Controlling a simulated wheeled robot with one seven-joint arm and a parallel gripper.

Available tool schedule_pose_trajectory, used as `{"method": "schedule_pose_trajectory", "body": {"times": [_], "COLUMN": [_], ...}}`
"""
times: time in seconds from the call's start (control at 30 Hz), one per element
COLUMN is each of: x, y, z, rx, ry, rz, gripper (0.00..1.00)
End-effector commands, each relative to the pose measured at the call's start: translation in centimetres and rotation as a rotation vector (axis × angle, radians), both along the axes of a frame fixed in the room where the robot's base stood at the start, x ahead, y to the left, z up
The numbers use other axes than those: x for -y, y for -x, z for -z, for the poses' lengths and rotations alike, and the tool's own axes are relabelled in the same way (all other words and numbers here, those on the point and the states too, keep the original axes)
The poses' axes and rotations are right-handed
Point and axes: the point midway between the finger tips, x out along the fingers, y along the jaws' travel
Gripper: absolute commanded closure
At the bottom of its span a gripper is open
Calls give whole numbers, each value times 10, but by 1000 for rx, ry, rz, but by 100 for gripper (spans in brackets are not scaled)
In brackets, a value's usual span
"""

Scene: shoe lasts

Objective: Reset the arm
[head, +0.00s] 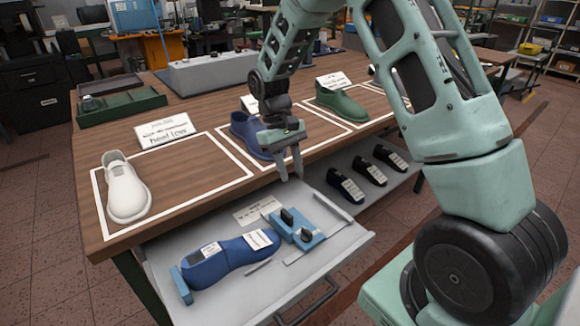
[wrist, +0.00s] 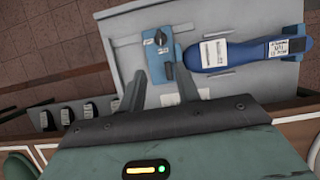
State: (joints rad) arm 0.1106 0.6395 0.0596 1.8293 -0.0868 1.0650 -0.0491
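My gripper (head: 290,165) hangs above the back edge of an open drawer (head: 345,245), its fingers pointing down. In the wrist view its two fingers (wrist: 162,92) stand apart with nothing between them, so it is open and empty. A blue shoe last (head: 222,262) with white labels lies in the drawer, below and to the left of my gripper; it also shows in the wrist view (wrist: 243,54). A blue block with a dark knob (head: 297,228) sits beside its right end, apart from my gripper.
A white last (head: 126,190), a dark blue last (head: 246,135) and a green last (head: 340,104) stand in white-outlined areas on the wooden table (head: 200,200). Several black lasts (head: 368,171) lie on a shelf at right. A green tray (head: 122,107) and label cards stand behind.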

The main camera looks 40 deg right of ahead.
Motion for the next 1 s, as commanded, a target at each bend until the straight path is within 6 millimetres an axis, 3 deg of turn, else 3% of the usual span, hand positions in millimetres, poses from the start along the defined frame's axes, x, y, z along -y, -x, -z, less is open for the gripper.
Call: {"method": "schedule_pose_trajectory", "body": {"times": [0.67,0.77,0.87,1.0], "x": [-4,-28,-74,-148], "y": [0,7,27,83], "z": [-5,-16,-35,-65], "rx": [3,30,84,180], "ry": [-3,-17,-49,-103], "rz": [-6,-43,-121,-272], "gripper": [67,67,67,67]}}
